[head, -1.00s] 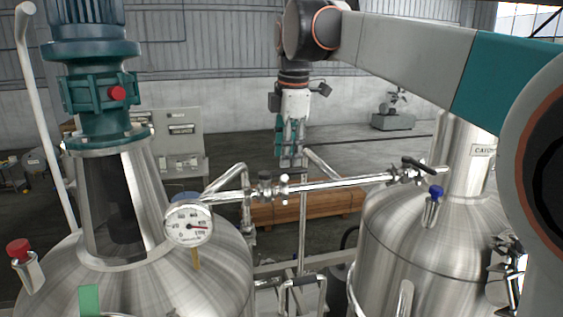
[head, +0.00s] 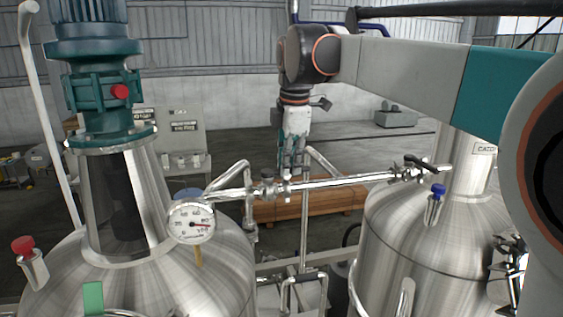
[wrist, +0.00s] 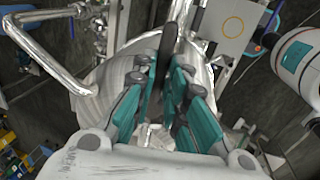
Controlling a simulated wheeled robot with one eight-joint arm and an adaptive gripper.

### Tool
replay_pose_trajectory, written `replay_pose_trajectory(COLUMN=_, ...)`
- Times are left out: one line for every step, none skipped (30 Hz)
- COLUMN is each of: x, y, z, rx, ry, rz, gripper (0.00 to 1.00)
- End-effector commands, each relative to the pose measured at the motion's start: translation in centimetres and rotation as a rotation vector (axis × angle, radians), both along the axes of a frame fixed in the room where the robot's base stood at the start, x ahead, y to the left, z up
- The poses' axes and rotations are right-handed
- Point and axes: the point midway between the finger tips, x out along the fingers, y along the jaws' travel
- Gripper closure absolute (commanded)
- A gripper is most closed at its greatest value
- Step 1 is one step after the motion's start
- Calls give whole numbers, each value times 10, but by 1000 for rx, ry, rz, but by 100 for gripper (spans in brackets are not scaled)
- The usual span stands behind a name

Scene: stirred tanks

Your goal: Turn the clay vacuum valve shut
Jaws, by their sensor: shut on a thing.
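My gripper (head: 290,172) points down over the metal pipe (head: 340,182) that runs between the two tanks in the head view. Its teal fingers meet the pipe region beside a small fitting. In the wrist view my gripper (wrist: 160,118) has its teal fingers on either side of a dark, upright lever-like handle (wrist: 168,72), and it is shut on it. I take this to be the valve handle; its clay colour is hard to make out. The valve body under the fingers is hidden.
The left tank (head: 215,275) carries a round dial gauge (head: 191,222) and a teal motor (head: 95,85). The right tank (head: 400,260) has a blue-capped fitting (head: 436,200). A black-handled valve (head: 420,164) sits at the pipe's right end. A wooden crate (head: 325,204) lies behind.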

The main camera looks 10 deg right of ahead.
Motion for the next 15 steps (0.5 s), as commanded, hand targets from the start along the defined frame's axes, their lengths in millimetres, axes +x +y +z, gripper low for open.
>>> replay_pose_trajectory(x=0, y=0, z=0, rx=0, ry=0, rz=-1, gripper=100)
replay_pose_trajectory(x=0, y=0, z=0, rx=0, ry=0, rz=-3, gripper=100)
replay_pose_trajectory(x=0, y=0, z=0, rx=0, ry=0, rz=-7, gripper=100)
replay_pose_trajectory(x=-1, y=0, z=0, rx=0, ry=0, rz=-12, gripper=100)
replay_pose_trajectory(x=-1, y=0, z=0, rx=0, ry=0, rz=-17, gripper=100)
replay_pose_trajectory(x=-2, y=0, z=0, rx=0, ry=0, rz=-26, gripper=100)
replay_pose_trajectory(x=-2, y=1, z=0, rx=1, ry=0, rz=-35, gripper=100)
replay_pose_trajectory(x=-3, y=1, z=0, rx=1, ry=0, rz=-46, gripper=100)
replay_pose_trajectory(x=-4, y=1, z=0, rx=0, ry=0, rz=-62, gripper=100)
replay_pose_trajectory(x=-4, y=1, z=0, rx=0, ry=0, rz=-77, gripper=100)
replay_pose_trajectory(x=-5, y=1, z=0, rx=0, ry=0, rz=-93, gripper=100)
replay_pose_trajectory(x=-6, y=2, z=0, rx=0, ry=-1, rz=-117, gripper=100)
replay_pose_trajectory(x=-7, y=2, z=0, rx=0, ry=-1, rz=-138, gripper=100)
replay_pose_trajectory(x=-8, y=2, z=0, rx=0, ry=-1, rz=-159, gripper=100)
replay_pose_trajectory(x=-10, y=3, z=0, rx=0, ry=-1, rz=-191, gripper=100)
